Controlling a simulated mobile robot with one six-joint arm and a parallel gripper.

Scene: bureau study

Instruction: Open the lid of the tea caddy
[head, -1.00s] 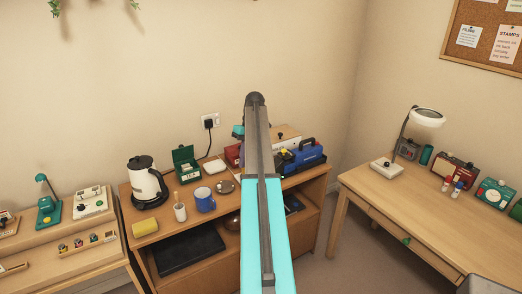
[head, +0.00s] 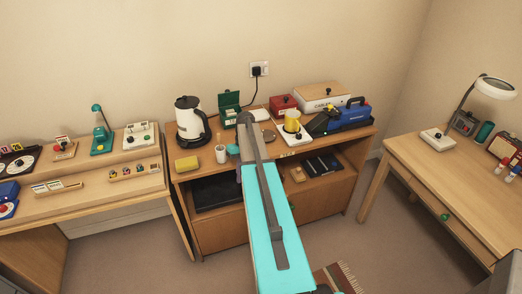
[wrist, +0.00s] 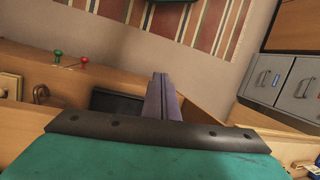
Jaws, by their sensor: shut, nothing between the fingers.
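In the head view a green box (head: 230,115) stands on the cabinet top with its lid raised and pale contents showing. Beside it is a red box (head: 283,104) with a black knob on its closed top. No readable label tells which is the tea caddy; the green box looks the likelier. In the wrist view my gripper (wrist: 161,84) is shut and empty, its fingers together. It touches nothing that I can see. Neither box can be made out in the wrist view.
Desks stand at left and right. The wrist view shows a striped rug (wrist: 190,25) and grey drawers (wrist: 283,78).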

